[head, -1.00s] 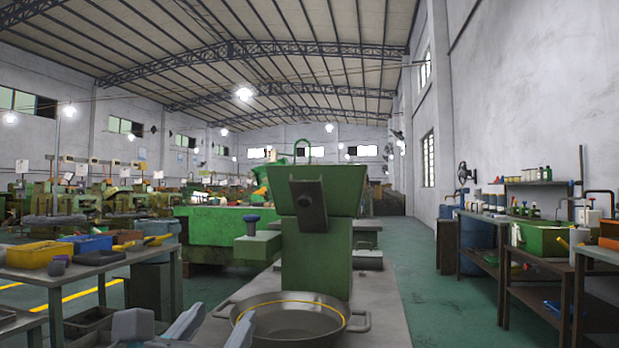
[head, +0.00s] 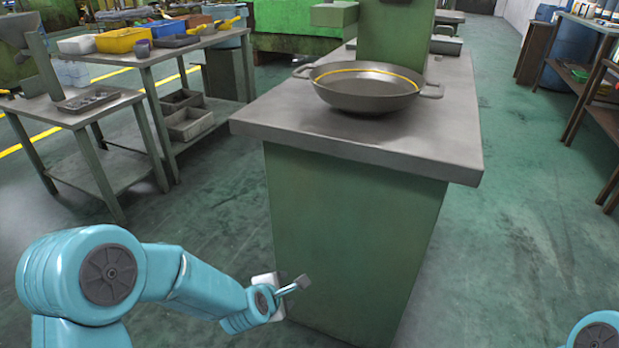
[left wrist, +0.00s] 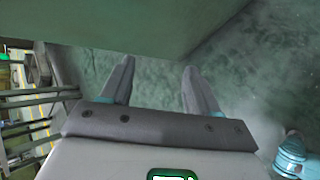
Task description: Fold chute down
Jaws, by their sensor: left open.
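The chute is above the top edge of the head view and does not show. The lower part of the green machine column (head: 393,32) stands at the back of the grey-topped green stand. A wide two-handled metal pan (head: 365,98) with a yellow ring sits on the stand in front of the column. My left gripper (head: 291,288) is low, in front of the stand's green side and well below its top. In the left wrist view its two fingers (left wrist: 157,75) are apart with nothing between them. My right gripper is out of view.
The stand's overhanging grey top (head: 270,120) lies above my left gripper. At the left, a table holds a yellow bin (head: 125,39), and a lower table holds a grey tray (head: 88,101). Shelves stand at the right. The green floor (head: 520,230) right of the stand is clear.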

